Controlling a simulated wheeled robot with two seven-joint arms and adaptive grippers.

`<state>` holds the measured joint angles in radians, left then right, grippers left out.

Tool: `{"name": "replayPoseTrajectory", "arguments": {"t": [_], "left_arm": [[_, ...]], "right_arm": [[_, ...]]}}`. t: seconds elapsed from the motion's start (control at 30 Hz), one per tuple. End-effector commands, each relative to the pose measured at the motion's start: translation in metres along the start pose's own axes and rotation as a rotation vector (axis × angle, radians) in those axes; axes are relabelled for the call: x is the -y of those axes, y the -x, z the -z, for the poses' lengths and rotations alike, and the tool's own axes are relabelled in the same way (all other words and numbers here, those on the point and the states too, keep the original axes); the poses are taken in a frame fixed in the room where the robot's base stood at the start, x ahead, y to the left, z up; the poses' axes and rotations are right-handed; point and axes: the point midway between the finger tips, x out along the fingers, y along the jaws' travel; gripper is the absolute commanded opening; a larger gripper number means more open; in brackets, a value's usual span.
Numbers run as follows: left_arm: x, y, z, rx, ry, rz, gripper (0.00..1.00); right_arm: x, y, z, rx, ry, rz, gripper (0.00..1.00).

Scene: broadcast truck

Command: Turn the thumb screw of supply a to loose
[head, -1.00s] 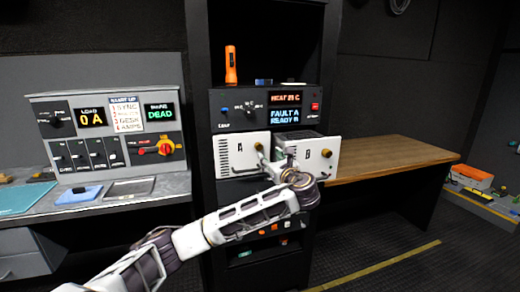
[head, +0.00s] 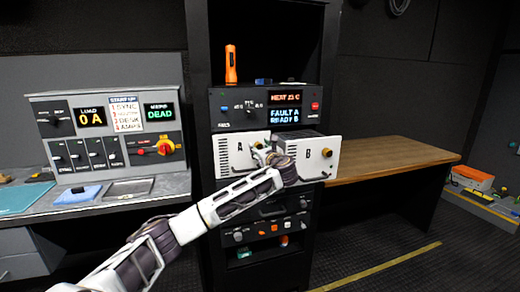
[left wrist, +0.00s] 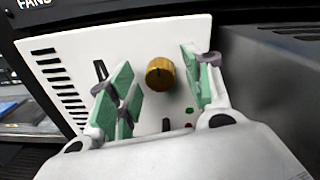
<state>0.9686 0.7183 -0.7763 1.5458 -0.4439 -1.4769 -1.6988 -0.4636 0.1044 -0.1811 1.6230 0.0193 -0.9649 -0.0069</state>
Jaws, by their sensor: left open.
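Supply A (head: 224,165) is the white-faced unit on the left of a pair in the black rack. Its brass thumb screw (left wrist: 160,73) shows clearly in the left wrist view, standing out from the white face, which has dark vent slots. My left gripper (head: 268,150) is in front of supply A in the head view and partly hides the screw. In the left wrist view the green-padded fingers of this gripper (left wrist: 162,85) are open, spread left and right of the screw, with gaps on both sides. My right gripper is not in view.
Supply B (head: 322,165) stands close on the right and sticks out further from the rack. A control panel (head: 240,119) with lit displays is above, and another panel with knobs (head: 262,233) is below. A wooden desk (head: 390,157) is at right.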

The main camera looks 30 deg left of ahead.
Motion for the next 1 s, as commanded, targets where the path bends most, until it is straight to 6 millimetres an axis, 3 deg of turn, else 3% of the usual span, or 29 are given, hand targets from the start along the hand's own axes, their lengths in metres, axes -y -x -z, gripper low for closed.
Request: {"name": "replayPoseTrajectory", "arguments": {"t": [0.43, 0.8, 1.0], "left_arm": [[0.0002, -0.0062, -0.0006, 0.0, 0.001, 0.001, 0.5], [0.0, -0.0061, -0.0003, 0.0, 0.001, 0.001, 0.04], [0.0001, -0.006, -0.0002, -0.001, 0.007, 0.001, 0.04]], "right_arm": [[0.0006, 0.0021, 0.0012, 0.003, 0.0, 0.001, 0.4], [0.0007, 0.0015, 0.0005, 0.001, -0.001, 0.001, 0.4], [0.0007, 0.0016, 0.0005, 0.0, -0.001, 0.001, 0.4]]}}
